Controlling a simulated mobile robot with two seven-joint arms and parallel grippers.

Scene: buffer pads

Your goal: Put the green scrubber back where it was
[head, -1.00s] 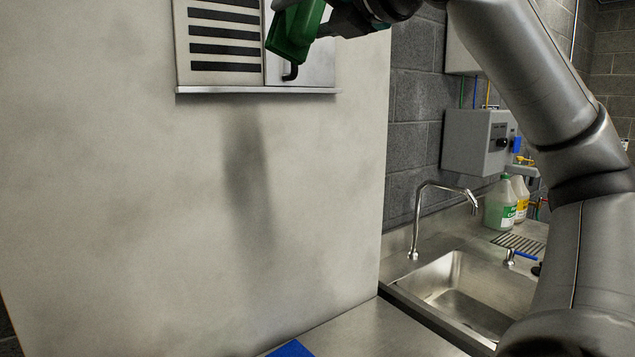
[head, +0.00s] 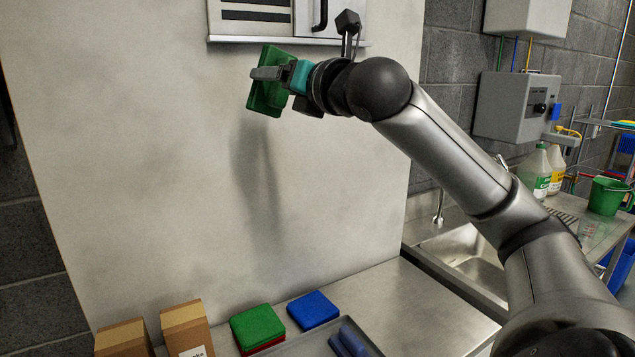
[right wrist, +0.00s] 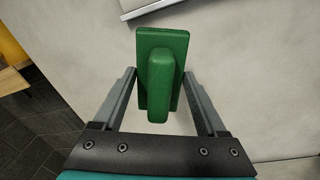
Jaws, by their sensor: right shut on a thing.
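The green scrubber (head: 265,98), a flat pad with a raised grip block, is held in the air by my right gripper (head: 272,73), in front of the pale wall panel and just below the ledge of the vented panel. In the right wrist view the scrubber (right wrist: 160,50) is between the two fingers of the right gripper (right wrist: 158,85), its grip block facing the camera. My left gripper is not in view.
Below, on the steel counter (head: 420,305), are a green pad (head: 257,322) stacked on a red one, a blue pad (head: 313,308), a tray with a blue item (head: 350,342) and cardboard boxes (head: 187,330). A sink (head: 470,262) is right. The ledge (head: 285,40) juts out above.

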